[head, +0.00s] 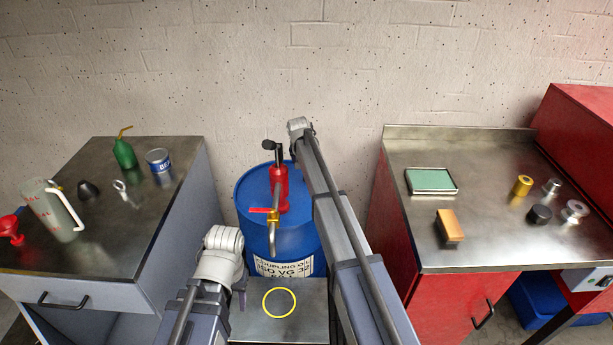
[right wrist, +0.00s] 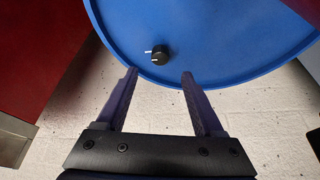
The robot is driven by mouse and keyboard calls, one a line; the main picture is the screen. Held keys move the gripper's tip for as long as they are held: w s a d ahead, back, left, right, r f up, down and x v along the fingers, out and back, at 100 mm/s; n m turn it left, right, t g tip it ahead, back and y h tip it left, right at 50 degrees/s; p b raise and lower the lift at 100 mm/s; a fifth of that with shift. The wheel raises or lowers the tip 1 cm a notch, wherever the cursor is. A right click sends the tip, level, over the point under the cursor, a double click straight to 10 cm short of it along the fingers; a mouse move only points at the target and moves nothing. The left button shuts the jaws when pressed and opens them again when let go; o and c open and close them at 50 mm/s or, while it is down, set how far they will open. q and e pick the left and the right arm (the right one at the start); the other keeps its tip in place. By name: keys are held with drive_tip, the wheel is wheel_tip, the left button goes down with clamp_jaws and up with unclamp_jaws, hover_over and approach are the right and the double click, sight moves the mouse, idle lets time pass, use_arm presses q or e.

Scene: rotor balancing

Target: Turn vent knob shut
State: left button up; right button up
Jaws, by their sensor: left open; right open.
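The vent knob (right wrist: 158,53) is a small round black knob on the blue drum's lid, near its rim. Short white marks show at its left side and lower edge. My right gripper (right wrist: 160,75) is open and empty, its fingertips short of the knob and on either side of its line. In the head view the blue drum (head: 250,195) stands between the benches, and my right arm hides the knob and right gripper. My left gripper (head: 240,283) is open, partly hidden by its own wrist, in front of the drum.
A red pump (head: 280,188) with a spout and yellow tap rises from the drum. A yellow ring (head: 279,302) lies on a metal plate in front. The left bench (head: 120,235) holds a jug, bottle and tin; the right bench (head: 480,230) holds a tray, block and several metal parts.

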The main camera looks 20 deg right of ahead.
drive_tip(key=b+x, duration=0.7)
drive_tip(key=shift+f, duration=0.3)
drive_tip(key=shift+w, duration=0.1)
clamp_jaws()
idle(0.3)
